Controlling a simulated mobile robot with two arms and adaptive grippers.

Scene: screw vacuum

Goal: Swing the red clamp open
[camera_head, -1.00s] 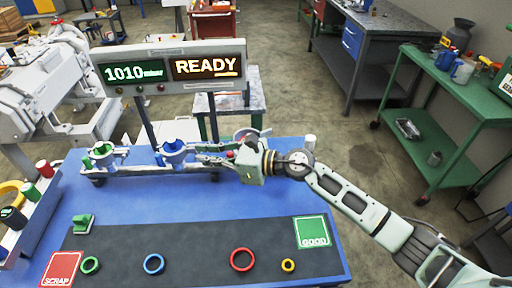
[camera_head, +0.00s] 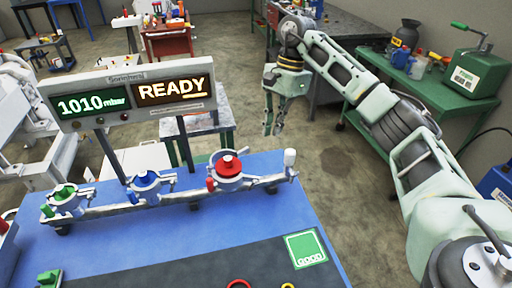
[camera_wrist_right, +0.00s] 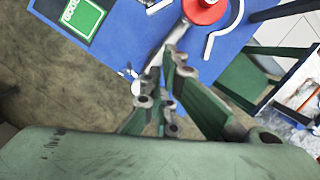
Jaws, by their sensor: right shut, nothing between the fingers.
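The red clamp (camera_head: 229,184) stands at the right part of the metal rail on the blue table, with a red knob-like piece (camera_head: 228,165) in its grey ring. In the right wrist view the red piece (camera_wrist_right: 204,10) shows at the top edge, with a curved grey arm (camera_wrist_right: 222,36) beside it. I cannot tell for sure how far the clamp is swung. My right gripper (camera_head: 273,131) is shut and empty, pointing down beyond the table's far right corner, apart from the clamp. Its fingers (camera_wrist_right: 172,62) also show in the right wrist view. My left gripper is out of view.
A blue clamp (camera_head: 147,182) and a green clamp (camera_head: 63,198) sit farther left on the same rail. A white post (camera_head: 290,158) stands at the rail's right end. A display panel (camera_head: 135,92) rises behind the rail. A green bench (camera_head: 475,118) stands at the right.

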